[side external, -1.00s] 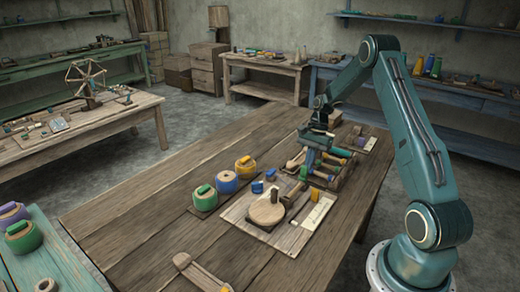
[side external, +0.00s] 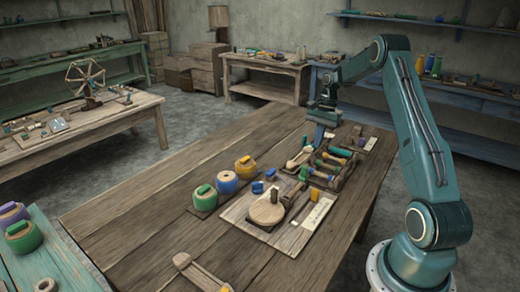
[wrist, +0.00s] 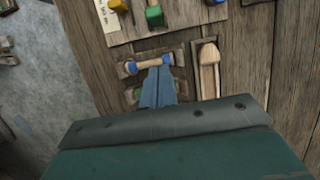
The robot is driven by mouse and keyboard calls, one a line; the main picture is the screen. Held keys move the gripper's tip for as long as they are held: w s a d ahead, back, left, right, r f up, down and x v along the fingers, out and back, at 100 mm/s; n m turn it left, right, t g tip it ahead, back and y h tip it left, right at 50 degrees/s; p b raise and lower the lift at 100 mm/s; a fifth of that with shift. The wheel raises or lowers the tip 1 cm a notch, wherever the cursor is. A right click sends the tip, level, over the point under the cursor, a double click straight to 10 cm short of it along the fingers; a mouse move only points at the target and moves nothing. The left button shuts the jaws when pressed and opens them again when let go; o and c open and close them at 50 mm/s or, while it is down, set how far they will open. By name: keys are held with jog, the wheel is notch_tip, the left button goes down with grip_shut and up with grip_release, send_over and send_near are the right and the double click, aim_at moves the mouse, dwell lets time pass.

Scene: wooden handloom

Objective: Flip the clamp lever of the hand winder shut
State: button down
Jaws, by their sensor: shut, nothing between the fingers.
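A board (side external: 236,216) on the bench carries a round wooden disc (side external: 267,208), a paper label strip (side external: 318,212) and several coloured pieces; it seems to be the hand winder. An ochre-tipped piece (side external: 314,194) and a green piece (side external: 303,173) stand on it; I cannot tell which is the clamp lever or its position. The wrist view shows the ochre piece (wrist: 117,5) and green piece (wrist: 154,15) at the top edge, cut off. My gripper (side external: 319,142) is shut and empty above the spool rack, apart from the board. Its fingers (wrist: 158,88) partly hide the rack.
The rack holds a blue-ended spool (wrist: 150,64) and green ones below my fingers. A wooden shuttle (wrist: 209,70) lies right of it in the wrist view. Green, blue and yellow pots (side external: 227,182) stand left of the board.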

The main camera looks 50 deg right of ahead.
jog(key=shift+v, duration=1.7)
jog(key=shift+a, duration=0.15)
jog(key=s+a+r+n+t+h, duration=0.1)
jog(key=a+r+n, duration=0.3)
jog(key=a+r, duration=0.6)
jog(key=s+a+r+n+t+h, duration=0.15)
jog(key=a+r+n, duration=0.45)
jog(key=a, duration=0.7)
jog(key=s+a+n+t, duration=0.1)
jog(key=s+a+n, duration=0.3)
jog(key=s+a, duration=0.2)
jog(key=s+a+n+t+h, duration=0.1)
jog(key=s+a+n, duration=0.3)
jog(key=s, duration=0.7)
jog(key=a+t, duration=0.1)
jog(key=a, duration=0.1)
jog(key=shift+s+a+r, duration=0.2)
jog(key=shift+s+a, duration=0.05)
jog(key=shift+a, duration=0.05)
